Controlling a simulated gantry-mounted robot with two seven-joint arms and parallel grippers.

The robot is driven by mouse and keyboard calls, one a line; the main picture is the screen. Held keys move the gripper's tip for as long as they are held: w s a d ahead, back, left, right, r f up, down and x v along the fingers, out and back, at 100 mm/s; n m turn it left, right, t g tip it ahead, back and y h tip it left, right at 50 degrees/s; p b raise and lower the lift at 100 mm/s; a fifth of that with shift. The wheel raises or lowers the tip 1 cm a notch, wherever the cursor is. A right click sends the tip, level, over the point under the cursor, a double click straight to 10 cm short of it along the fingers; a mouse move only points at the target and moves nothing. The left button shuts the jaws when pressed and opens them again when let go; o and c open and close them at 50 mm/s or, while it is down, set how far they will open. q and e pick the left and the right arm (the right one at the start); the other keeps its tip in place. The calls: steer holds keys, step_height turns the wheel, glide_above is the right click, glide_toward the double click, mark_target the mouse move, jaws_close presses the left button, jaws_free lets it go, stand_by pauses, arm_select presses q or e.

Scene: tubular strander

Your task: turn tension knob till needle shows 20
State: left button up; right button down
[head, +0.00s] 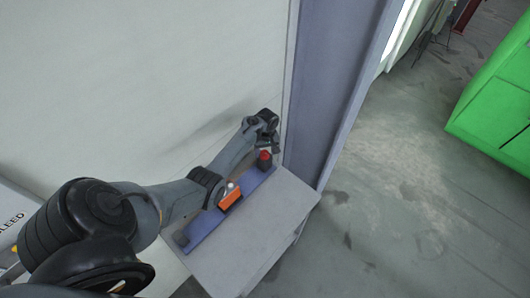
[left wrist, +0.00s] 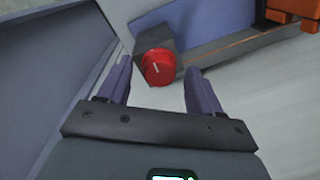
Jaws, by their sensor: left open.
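The red tension knob (head: 264,156) sits near the far end of a blue strip (head: 206,228) on a grey box top. In the left wrist view the knob (left wrist: 158,68) has a white mark on its face and is mounted on a dark grey block (left wrist: 150,39). My left gripper (head: 270,146) is at the knob. Its open fingers show on either side of the knob in the wrist view, and no contact can be made out. No needle or scale can be read in either view. My right gripper is out of view.
An orange block (head: 231,197) stands on the strip, partly beside my left forearm. The pale wall (head: 150,70) lies close behind the arm. A grey-blue post (head: 330,80) rises next to the knob end. Open floor (head: 400,190) and a green cabinet (head: 495,105) lie to the right.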

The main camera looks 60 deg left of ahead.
arm_select(q)
steer(key=shift+f, duration=0.45)
steer(key=c, duration=1.1)
steer(key=shift+o, duration=0.2)
steer(key=shift+s+r+m+p, duration=0.1)
steer(key=shift+r+m+p, duration=0.1)
steer(key=shift+m+p, duration=1.15)
steer(key=shift+m, duration=0.55)
steer(key=shift+f+m, duration=0.2)
steer(key=shift+m, duration=0.2)
